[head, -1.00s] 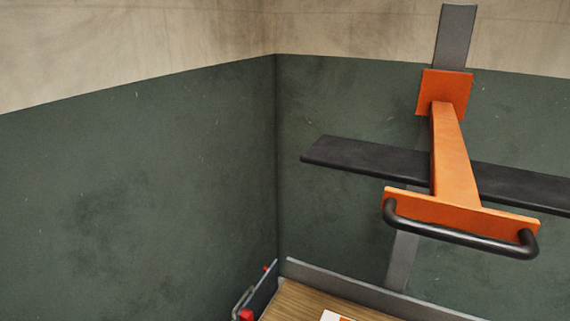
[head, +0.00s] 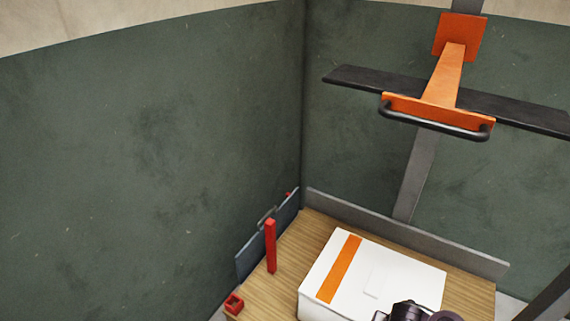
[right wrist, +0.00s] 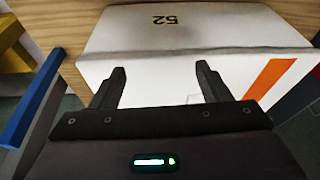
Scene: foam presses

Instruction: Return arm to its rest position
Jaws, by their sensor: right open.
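My right gripper (right wrist: 160,88) is open and empty in the right wrist view, its two dark fingers apart and pointing at the near side of a white box (right wrist: 200,28). I cannot tell whether the fingertips touch the box. The box has the number 52 and an orange stripe. In the head view the box (head: 400,275) sits on a wooden table top (head: 290,255), and a dark part of my right arm shows at the bottom edge in front of it. My left gripper is out of view.
An orange press arm (head: 446,72) with a black handle (head: 435,125) and a dark beam (head: 370,80) hangs above the table on a grey column. A red post (head: 271,247) stands at the table's left. A blue bar (right wrist: 35,100) lies left in the wrist view.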

